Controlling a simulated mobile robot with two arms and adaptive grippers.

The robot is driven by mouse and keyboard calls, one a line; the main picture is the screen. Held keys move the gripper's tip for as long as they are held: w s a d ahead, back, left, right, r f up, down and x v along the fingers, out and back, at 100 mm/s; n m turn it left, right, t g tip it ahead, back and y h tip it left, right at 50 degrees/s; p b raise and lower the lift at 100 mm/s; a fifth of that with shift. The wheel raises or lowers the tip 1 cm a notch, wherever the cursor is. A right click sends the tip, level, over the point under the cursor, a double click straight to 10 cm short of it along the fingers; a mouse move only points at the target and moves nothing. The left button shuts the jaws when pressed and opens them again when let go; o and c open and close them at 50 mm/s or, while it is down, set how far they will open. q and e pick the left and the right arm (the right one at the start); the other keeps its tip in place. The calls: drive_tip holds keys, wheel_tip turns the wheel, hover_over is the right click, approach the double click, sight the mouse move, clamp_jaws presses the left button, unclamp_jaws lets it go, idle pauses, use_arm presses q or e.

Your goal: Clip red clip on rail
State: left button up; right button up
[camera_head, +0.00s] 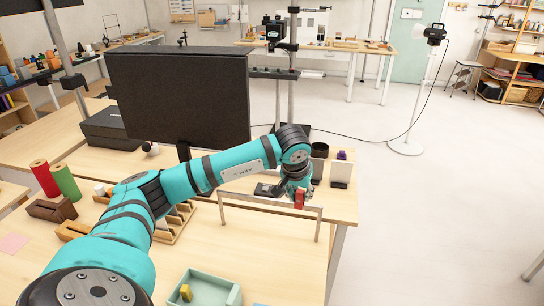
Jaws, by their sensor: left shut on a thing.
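The rail (250,198) is a thin grey metal bar on two legs, standing near the right end of the wooden table. My left arm reaches in from the lower left, and my left gripper (298,191) points down over the right part of the rail. It is shut on the red clip (299,200), of which only a small red part shows. The clip overlaps the rail in the picture. I cannot tell whether it touches or grips the bar. My right gripper is not in view.
A black monitor (180,92) stands behind my arm. A white card holder (341,172) and a dark round cup (320,149) stand behind the rail. A green tray (232,296) with a yellow block lies in front. A wooden rack (176,222) stands left. Bare tabletop lies before the rail.

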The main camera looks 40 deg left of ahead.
use_arm(q)
drive_tip(key=r+n+y+p, duration=0.1)
drive_tip(key=r+n+p, duration=0.1)
hover_over(268, 199)
wheel_tip(268, 199, down, 3)
drive_tip(key=shift+w+a+f+b, duration=0.1)
drive_tip(key=shift+b, duration=0.7)
drive_tip(key=shift+f+b, duration=1.3)
drive_tip(key=shift+f, duration=0.65)
drive_tip(key=shift+r, duration=0.2)
drive_tip(key=shift+f, duration=0.1)
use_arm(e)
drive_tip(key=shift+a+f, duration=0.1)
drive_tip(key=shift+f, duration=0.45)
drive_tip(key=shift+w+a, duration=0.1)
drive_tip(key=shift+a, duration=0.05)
use_arm(q)
drive_tip(key=shift+f, duration=0.1)
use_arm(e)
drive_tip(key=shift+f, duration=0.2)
